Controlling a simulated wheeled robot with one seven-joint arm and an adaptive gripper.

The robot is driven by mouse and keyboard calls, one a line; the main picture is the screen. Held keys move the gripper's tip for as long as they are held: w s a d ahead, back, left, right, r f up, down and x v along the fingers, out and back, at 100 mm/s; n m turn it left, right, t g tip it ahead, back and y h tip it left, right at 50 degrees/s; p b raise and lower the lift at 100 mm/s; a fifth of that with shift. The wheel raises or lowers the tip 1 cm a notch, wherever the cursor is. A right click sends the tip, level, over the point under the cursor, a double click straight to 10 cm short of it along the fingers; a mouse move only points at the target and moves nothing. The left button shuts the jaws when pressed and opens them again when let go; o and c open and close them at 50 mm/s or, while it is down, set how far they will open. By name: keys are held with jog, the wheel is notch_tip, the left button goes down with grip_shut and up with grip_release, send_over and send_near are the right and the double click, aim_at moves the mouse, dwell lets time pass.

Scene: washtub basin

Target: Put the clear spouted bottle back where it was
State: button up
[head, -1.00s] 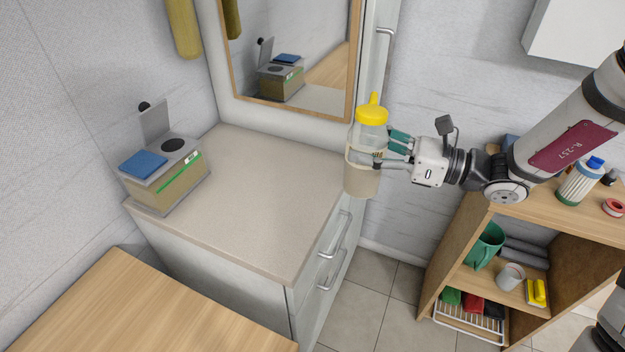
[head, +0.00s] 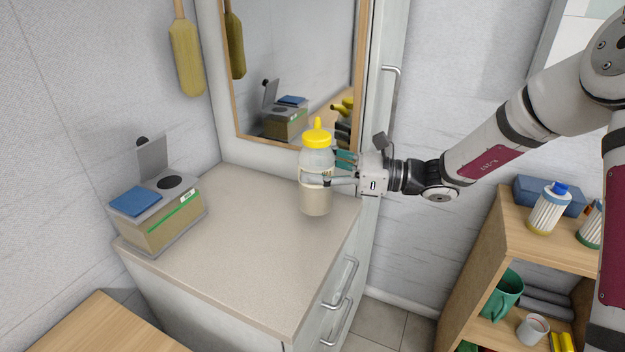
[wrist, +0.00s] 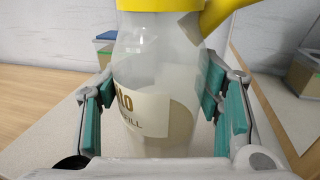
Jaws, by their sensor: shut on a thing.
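The clear spouted bottle (head: 316,196) has a yellow cap and spout and pale contents. It is upright at the right part of the beige countertop (head: 250,250) in the head view. My gripper (head: 334,172) comes from the right and is shut on the bottle's side. In the wrist view the bottle (wrist: 150,55) stands between the teal finger pads, with a cream label partly showing. I cannot tell whether its base touches the counter or is slightly above it.
A box with a grey lid and blue pad (head: 160,215) stands at the counter's left. A mirror (head: 290,70) is behind. A wooden shelf (head: 515,235) with bottles and a green jug (head: 502,294) stands at the right. The counter's middle and front are clear.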

jog(key=shift+w+a, duration=0.55)
jog(key=shift+w, duration=0.15)
jog(key=shift+w+a+f, duration=0.15)
jog(key=shift+w+f, duration=0.05)
jog(key=shift+f, duration=0.1)
jog(key=shift+f+b, duration=0.4)
jog(key=shift+f, duration=1.1)
jog(key=shift+f, duration=0.1)
jog(key=o, duration=1.4)
jog(key=shift+f, duration=0.1)
jog(key=shift+d+r, duration=0.2)
jog(key=shift+d, duration=0.05)
jog(key=s+d, duration=0.1)
jog(key=d, duration=1)
jog(key=shift+s+d+p, duration=0.25)
jog(key=shift+d+p, duration=0.05)
jog(key=shift+p, duration=0.05)
